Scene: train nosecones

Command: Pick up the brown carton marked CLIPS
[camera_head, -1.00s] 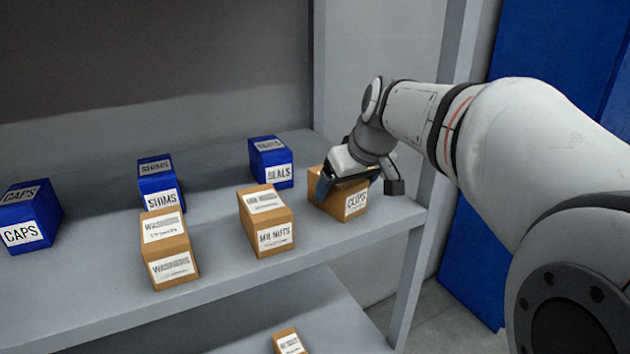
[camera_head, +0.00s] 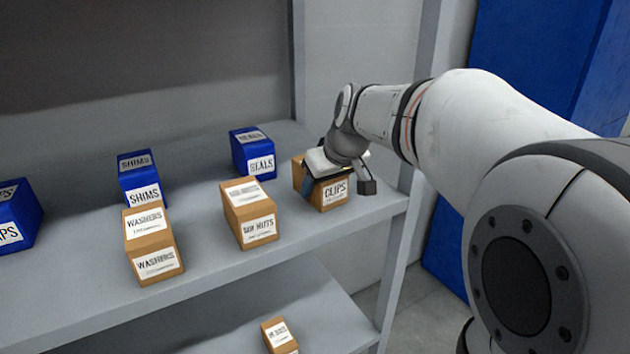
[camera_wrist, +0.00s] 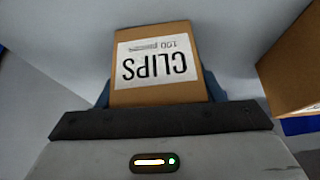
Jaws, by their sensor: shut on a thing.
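The brown carton marked CLIPS (camera_head: 336,194) is at the right end of the upper grey shelf (camera_head: 330,238), upright with its label facing out. My gripper (camera_head: 318,180) is over it from above and shut on its sides. In the wrist view the CLIPS carton (camera_wrist: 158,62) sits between the two fingers of my gripper (camera_wrist: 160,92), its label upside down. Whether the carton touches the shelf or is slightly raised, I cannot tell.
A brown nuts carton (camera_head: 249,213) stands just left of CLIPS, with a blue SEALS carton (camera_head: 252,153) behind. Brown WASHERS (camera_head: 154,246) and blue SHIMS (camera_head: 142,179) cartons stand further left. A shelf post (camera_head: 400,240) is close on the right. Another carton (camera_head: 279,337) is on the lower shelf.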

